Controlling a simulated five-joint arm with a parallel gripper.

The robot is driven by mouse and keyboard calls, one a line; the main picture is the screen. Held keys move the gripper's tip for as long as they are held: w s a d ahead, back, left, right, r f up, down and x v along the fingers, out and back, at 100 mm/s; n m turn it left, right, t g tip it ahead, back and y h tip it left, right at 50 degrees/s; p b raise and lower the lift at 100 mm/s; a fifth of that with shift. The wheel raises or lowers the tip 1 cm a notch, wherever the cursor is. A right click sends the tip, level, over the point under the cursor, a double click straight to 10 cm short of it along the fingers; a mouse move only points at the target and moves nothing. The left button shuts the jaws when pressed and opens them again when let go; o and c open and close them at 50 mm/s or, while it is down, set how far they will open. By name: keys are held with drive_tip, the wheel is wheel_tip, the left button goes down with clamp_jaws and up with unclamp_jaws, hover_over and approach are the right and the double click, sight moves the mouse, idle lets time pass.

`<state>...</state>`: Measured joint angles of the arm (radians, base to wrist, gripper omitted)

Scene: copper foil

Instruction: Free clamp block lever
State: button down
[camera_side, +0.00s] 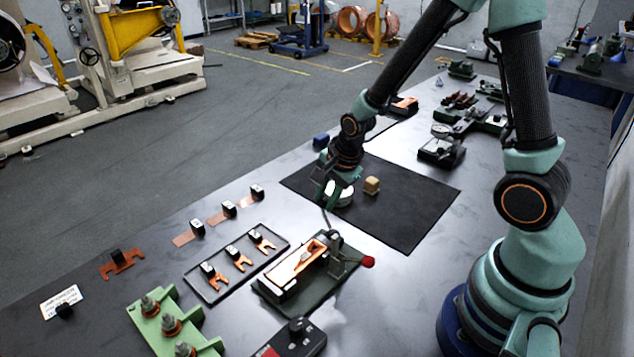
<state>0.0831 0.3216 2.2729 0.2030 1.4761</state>
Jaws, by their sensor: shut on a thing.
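The clamp block (303,267) sits on a dark green base near the front middle of the table, with a copper strip lying along its top. Its lever ends in a red knob (368,262) that sticks out to the right. My gripper (335,196) points down behind the clamp block, over the left part of the black mat. It is shut on a white round piece (341,194). The fingertips are small and partly hidden, so the exact grip is unclear. A thin upright metal part (327,219) shows between the gripper and the clamp block.
A tan block (372,185) stands on the black mat (410,215) just right of my gripper. A tray (214,291) with copper pieces lies left of the clamp block. A green stand (168,325) and a black box (292,340) are in front. The mat's right side is clear.

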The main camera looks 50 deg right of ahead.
drive_tip(key=shift+s+d+m, duration=0.5)
drive_tip(key=shift+m, duration=0.6)
drive_tip(key=shift+s+d+m, duration=0.3)
drive_tip(key=shift+s+m, duration=0.2)
drive_tip(key=shift+m, duration=0.5)
drive_tip(key=shift+f, duration=0.1)
drive_tip(key=c, duration=0.7)
unclamp_jaws()
drive_tip(key=shift+s+r, duration=0.1)
drive_tip(key=shift+r, duration=0.6)
drive_tip(key=v, duration=1)
drive_tip(key=shift+s+a+r, duration=0.1)
drive_tip(key=shift+r, duration=0.25)
